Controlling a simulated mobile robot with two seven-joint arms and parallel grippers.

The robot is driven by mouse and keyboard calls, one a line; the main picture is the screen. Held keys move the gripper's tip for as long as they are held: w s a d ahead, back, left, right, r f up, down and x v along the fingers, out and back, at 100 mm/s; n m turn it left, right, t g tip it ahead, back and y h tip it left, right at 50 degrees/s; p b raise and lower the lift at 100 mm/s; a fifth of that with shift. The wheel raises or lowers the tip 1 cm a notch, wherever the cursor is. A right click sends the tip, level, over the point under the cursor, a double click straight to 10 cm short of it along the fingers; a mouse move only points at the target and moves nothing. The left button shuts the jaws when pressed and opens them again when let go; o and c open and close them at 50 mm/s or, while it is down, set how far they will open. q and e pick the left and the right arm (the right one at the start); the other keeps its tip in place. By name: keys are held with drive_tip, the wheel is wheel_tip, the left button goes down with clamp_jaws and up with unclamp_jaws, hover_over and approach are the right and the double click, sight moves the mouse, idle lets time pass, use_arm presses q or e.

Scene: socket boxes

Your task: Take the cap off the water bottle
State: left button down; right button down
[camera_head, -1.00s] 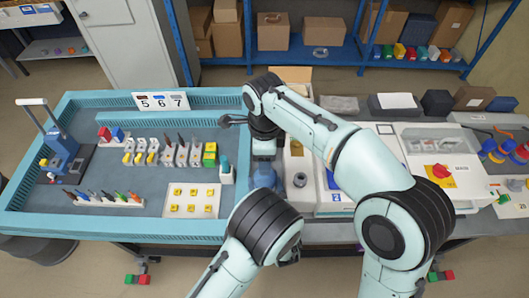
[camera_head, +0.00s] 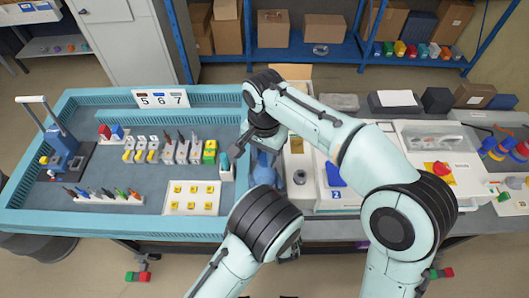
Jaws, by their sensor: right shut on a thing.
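The water bottle (camera_head: 265,169) looks blue and see-through. It stands upright between the blue-rimmed tray and the white boxes, with its lower part hidden behind my left arm. My right gripper (camera_head: 263,147) points down at the bottle's top and is shut on the cap there. The cap itself is hidden by the gripper and wrist, so I cannot tell whether it is still joined to the bottle. My left arm comes up from the bottom edge to a dark joint just in front of the bottle; its gripper does not show.
The blue-rimmed tray (camera_head: 90,229) on the left holds a white block with yellow pieces (camera_head: 192,198), several small upright parts and a rack of pens (camera_head: 103,195). A grey round part (camera_head: 299,177) lies close right of the bottle. White boxes stand further right.

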drive_tip(key=n, duration=1.1)
drive_tip(key=shift+n, duration=0.3)
drive_tip(key=n, duration=0.4)
drive_tip(key=shift+n, duration=0.4)
drive_tip(key=n, duration=0.6)
drive_tip(key=shift+n, duration=0.4)
drive_tip(key=n, duration=0.7)
drive_tip(key=shift+r+n, duration=0.1)
drive_tip(key=shift+n, duration=0.2)
drive_tip(key=shift+r, duration=0.2)
drive_tip(key=shift+r, duration=0.9)
